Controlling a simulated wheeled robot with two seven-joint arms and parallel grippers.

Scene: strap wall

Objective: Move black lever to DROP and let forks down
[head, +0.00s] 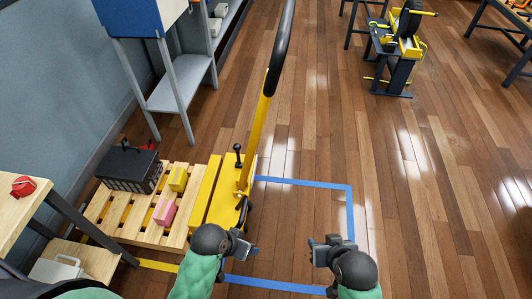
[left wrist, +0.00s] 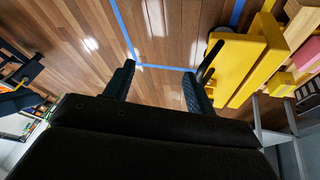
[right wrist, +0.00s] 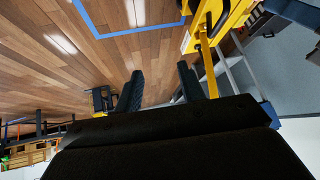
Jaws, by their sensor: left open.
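The yellow pallet jack (head: 207,190) stands beside the wooden pallet (head: 127,228), with its forks hidden from view. A small black-knobbed lever (head: 238,149) rises from its body; I cannot read its setting. A tall yellow handle (head: 262,112) with a long black grip (head: 282,45) stands above it. The jack's yellow body also shows in the left wrist view (left wrist: 240,62). My left gripper (head: 247,246) is open and empty, in front of the jack and below the lever in the picture. My right gripper (head: 318,246) is open and empty over the floor, further right.
A black crate (head: 130,170), a yellow block (head: 178,179) and a pink block (head: 165,211) sit on the pallet. Blue tape (head: 349,205) marks a floor area right of the jack. A metal shelf unit (head: 180,85) stands behind.

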